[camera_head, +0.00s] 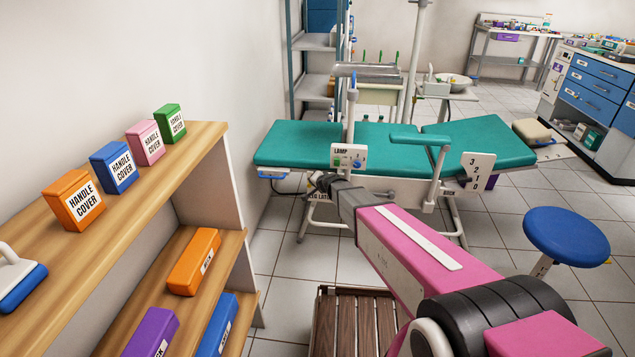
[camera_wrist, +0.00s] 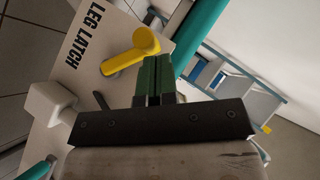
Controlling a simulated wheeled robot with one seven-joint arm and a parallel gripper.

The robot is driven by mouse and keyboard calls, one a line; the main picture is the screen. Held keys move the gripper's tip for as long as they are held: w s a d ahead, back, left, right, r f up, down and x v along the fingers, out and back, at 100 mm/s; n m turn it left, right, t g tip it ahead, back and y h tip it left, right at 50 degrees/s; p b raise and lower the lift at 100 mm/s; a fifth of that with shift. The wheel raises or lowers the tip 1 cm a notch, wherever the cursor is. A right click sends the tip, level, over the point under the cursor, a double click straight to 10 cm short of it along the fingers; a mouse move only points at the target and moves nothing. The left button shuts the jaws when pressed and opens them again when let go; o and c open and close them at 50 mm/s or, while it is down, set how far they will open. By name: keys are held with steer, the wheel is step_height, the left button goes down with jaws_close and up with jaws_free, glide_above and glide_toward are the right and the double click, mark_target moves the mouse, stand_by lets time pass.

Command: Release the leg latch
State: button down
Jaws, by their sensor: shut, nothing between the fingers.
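The leg latch is a yellow lever (camera_wrist: 132,52) with a rounded knob, mounted on a pale panel (camera_wrist: 92,72) lettered "LEG LATCH" in the wrist view. My gripper (camera_wrist: 156,60) has its green fingers together with nothing between them. In the head view my gripper reaches the near side of the teal dental chair (camera_head: 300,146), beside the partly covered leg latch label (camera_head: 320,197).
A control box (camera_head: 349,156) and an armrest (camera_head: 418,139) stand above the chair's near edge. A wooden shelf (camera_head: 185,165) with handle cover boxes is at left. A slatted wooden stool (camera_head: 350,325) is below my arm, and a blue stool (camera_head: 566,235) is at right.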

steer(key=shift+a+f, duration=0.5)
steer(key=shift+a, duration=0.25)
steer(key=shift+a, duration=0.15)
steer(key=s+d+r, duration=0.3)
steer(key=s+r, duration=0.4)
steer(key=r, duration=0.3)
steer(key=shift+d+r, duration=0.15)
steer(key=shift+d, duration=0.25)
steer(key=shift+s, duration=0.1)
steer(key=s+d+f+n+g+h, duration=0.2)
steer(key=s+d+g, duration=0.3)
steer(key=s+d, duration=0.7)
steer(key=s+d+f+n+g+h, duration=0.2)
steer(key=s+d+g+h, duration=0.3)
steer(key=s+d, duration=0.7)
steer(key=d+f, duration=0.1)
steer(key=d, duration=0.2)
steer(key=shift+d+n, duration=0.4)
